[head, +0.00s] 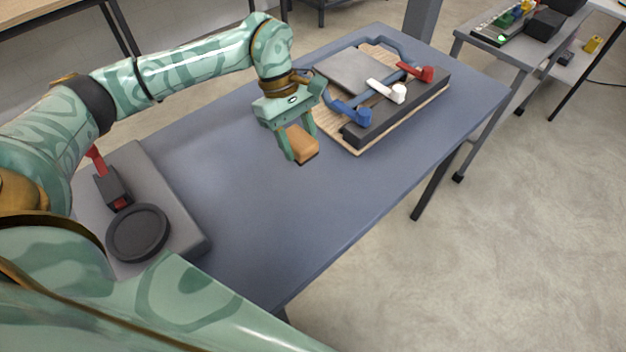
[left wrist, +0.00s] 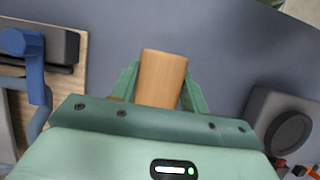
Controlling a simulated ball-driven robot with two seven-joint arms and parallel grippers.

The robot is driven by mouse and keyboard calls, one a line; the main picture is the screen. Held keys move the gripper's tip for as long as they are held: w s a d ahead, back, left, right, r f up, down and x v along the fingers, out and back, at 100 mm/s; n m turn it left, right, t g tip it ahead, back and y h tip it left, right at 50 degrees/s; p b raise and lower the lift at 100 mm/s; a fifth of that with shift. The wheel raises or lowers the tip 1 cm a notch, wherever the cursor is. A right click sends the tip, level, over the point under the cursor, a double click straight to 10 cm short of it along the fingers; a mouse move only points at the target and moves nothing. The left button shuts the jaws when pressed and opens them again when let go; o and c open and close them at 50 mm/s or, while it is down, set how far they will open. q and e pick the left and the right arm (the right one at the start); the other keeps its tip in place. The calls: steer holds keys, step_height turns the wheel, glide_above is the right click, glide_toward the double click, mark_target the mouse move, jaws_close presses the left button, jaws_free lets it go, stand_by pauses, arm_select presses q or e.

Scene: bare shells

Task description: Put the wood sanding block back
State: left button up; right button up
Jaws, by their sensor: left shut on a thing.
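The wood sanding block (head: 301,142) is a small tan wooden block with a darker underside. My left gripper (head: 297,146) is shut on it and holds it over the blue-grey table, just left of the wooden board. In the left wrist view, the sanding block (left wrist: 162,78) sits between the two green fingers of my left gripper (left wrist: 160,88). Its lower end is hidden by the gripper body. I cannot tell exactly how high it is above the table. My right gripper is not in view.
A wooden board (head: 357,150) carries a dark bar with blue, white and red handles. A grey base (head: 180,215) with a round black disc (head: 138,232) lies at the near left. The table (head: 260,215) is clear between them. A grey cart (head: 520,68) stands beyond.

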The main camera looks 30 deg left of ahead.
mark_target(307, 158)
arm_select(q)
steer(key=d+f, duration=0.1)
steer(key=s+d+f, duration=0.1)
steer(key=f, duration=0.1)
steer(key=d+f, duration=0.1)
steer(key=shift+s+d+f, duration=0.15)
steer(key=shift+s+f, duration=0.1)
steer(key=shift+f, duration=0.1)
steer(key=x, duration=0.1)
steer(key=b+x, duration=0.1)
steer(key=x, duration=0.1)
steer(key=shift+f, duration=0.65)
steer(key=shift+f, duration=0.1)
steer(key=o, duration=1)
steer(key=shift+c, duration=0.2)
